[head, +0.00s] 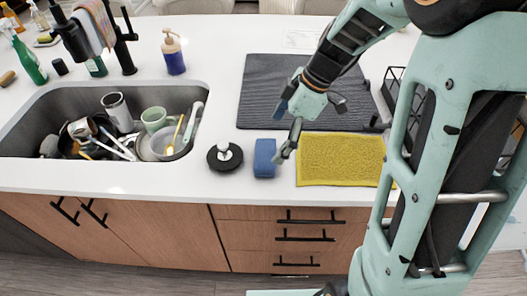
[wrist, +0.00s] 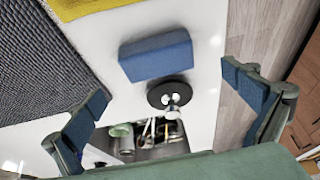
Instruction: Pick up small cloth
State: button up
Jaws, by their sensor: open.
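A yellow cloth (head: 340,160) lies flat on the white counter near its front edge. Only a strip of the yellow cloth (wrist: 85,7) shows at the top left of the wrist view. My gripper (head: 281,131) is open and empty above the counter, to the left of the cloth. In the wrist view, my gripper (wrist: 165,88) has its blue-padded fingers spread wide, with a blue sponge (wrist: 157,57) in view between and beyond them. The blue sponge (head: 265,158) lies just left of the cloth. A striped cloth (head: 95,25) hangs over the faucet.
A black round brush (head: 225,157) with a pale knob stands left of the sponge. A dark ribbed mat (head: 262,85) lies behind. The sink (head: 50,100) at left holds dishes. A black wire rack (head: 392,90) stands at right, partly hidden by my arm.

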aim_at(264, 152)
jog(key=shift+p+x, duration=0.55)
jog(key=shift+x, duration=3.35)
jog(key=shift+w, duration=0.15)
jog(key=c, duration=1)
jog(key=shift+c, duration=0.2)
jog(key=shift+r, duration=0.15)
jog(key=shift+r, duration=0.5)
jog(key=s+d+r+b, duration=0.2)
jog(key=s+d+r, duration=0.4)
jog(key=d+r, duration=0.6)
jog(key=shift+d+b, duration=0.35)
jog(key=shift+b, duration=0.05)
jog(key=shift+f, duration=0.1)
